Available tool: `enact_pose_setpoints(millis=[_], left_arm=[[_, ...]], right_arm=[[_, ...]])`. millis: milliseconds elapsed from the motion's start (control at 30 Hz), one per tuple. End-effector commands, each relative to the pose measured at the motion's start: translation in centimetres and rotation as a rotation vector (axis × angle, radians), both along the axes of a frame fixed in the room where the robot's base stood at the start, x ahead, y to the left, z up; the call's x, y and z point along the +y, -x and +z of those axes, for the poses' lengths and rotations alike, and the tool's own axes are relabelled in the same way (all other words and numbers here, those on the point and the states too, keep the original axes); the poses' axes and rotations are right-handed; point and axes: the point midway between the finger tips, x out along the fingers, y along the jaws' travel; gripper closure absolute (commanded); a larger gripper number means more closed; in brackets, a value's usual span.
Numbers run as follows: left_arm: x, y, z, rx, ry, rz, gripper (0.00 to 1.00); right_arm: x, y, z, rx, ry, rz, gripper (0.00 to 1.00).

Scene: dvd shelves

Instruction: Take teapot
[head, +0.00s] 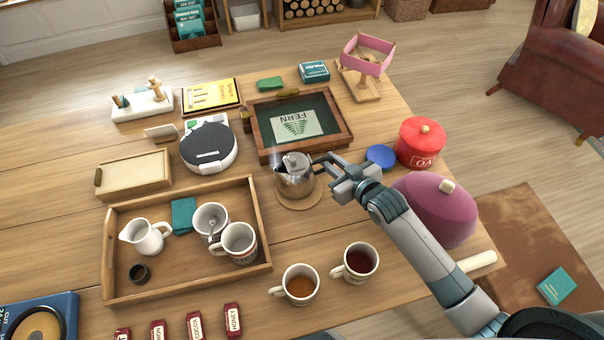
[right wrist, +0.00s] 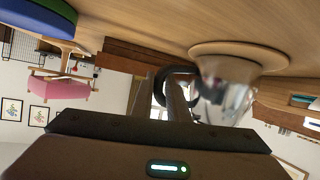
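The teapot (head: 293,178) is a small shiny metal pot standing upright on a round cork mat (head: 301,203) near the middle of the table. In the right wrist view the teapot (right wrist: 226,92) appears upside down, with a dark looped handle (right wrist: 180,71) towards my fingers. My right gripper (head: 324,168) is at the handle, on the teapot's right side. In the right wrist view its fingers (right wrist: 163,95) lie around the handle's outer part. I cannot tell whether they press on it. My left gripper is not in view.
A wooden tray (head: 187,288) with a white jug and cups stands left. A framed fern board (head: 334,127) lies behind the teapot. A blue lid (head: 381,156), red canister (head: 421,145) and purple tea cosy (head: 437,207) stand right. Two filled mugs (head: 301,287) (head: 357,264) are in front.

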Motion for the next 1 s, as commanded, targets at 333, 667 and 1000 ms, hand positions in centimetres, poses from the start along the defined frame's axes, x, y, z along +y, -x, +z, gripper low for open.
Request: enact_pose_setpoints(millis=[333,667,1000], left_arm=[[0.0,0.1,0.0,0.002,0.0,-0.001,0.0],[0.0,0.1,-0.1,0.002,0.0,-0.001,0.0],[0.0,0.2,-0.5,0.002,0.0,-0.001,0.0]], right_arm=[[0.1,-0.1,0.4,-0.005,-0.005,0.0,1.0],[0.1,-0.1,0.9,-0.006,-0.005,0.0,1.0],[0.1,-0.2,2.7,-0.008,-0.006,0.0,1.0]])
